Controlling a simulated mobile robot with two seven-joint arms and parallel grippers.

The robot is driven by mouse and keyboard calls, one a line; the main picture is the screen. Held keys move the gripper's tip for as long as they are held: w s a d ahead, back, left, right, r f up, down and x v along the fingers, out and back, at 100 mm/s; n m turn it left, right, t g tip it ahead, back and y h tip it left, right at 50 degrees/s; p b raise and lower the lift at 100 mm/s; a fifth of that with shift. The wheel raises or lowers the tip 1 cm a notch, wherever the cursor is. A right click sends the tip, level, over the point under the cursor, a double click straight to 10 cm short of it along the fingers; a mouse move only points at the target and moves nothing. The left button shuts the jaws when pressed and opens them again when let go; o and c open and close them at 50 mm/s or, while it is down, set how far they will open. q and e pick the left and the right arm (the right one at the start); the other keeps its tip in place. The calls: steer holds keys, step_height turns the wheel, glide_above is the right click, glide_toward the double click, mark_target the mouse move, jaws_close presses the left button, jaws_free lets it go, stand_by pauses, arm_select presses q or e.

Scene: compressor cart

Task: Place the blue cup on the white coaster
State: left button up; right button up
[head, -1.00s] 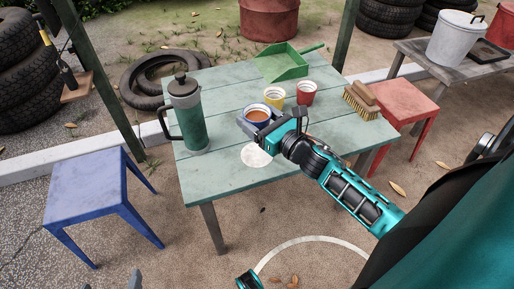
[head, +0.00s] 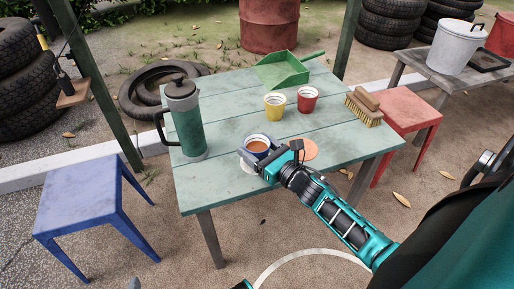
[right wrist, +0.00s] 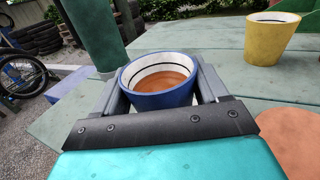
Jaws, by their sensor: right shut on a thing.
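The blue cup (head: 256,142) holds a brown drink and is upright. My right gripper (head: 264,156) is shut on it, with one finger on each side of the cup in the right wrist view (right wrist: 162,102). The white coaster (head: 246,167) lies on the green table; the cup and gripper hide most of it. The cup is over or very near the coaster; I cannot tell whether it touches it. My left gripper does not show clearly in these frames.
An orange round coaster (head: 308,149) lies right of the cup. A green flask (head: 186,122) stands at the left. Yellow (head: 275,106) and red (head: 307,99) cups, a brush (head: 364,106) and a green dustpan (head: 284,71) are farther back. The table's front is clear.

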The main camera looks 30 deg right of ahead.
steer(key=shift+f, duration=0.1)
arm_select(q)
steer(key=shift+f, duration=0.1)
arm_select(e)
steer(key=o, duration=1.2)
steer(key=shift+c, duration=0.2)
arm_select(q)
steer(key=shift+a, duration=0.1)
arm_select(e)
steer(key=shift+r, duration=0.2)
arm_select(q)
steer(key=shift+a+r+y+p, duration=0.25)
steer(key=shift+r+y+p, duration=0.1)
steer(key=shift+p, duration=0.45)
arm_select(e)
steer(key=s+d, duration=0.2)
steer(key=s, duration=1)
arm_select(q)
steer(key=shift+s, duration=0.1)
arm_select(e)
steer(key=shift+f, duration=0.1)
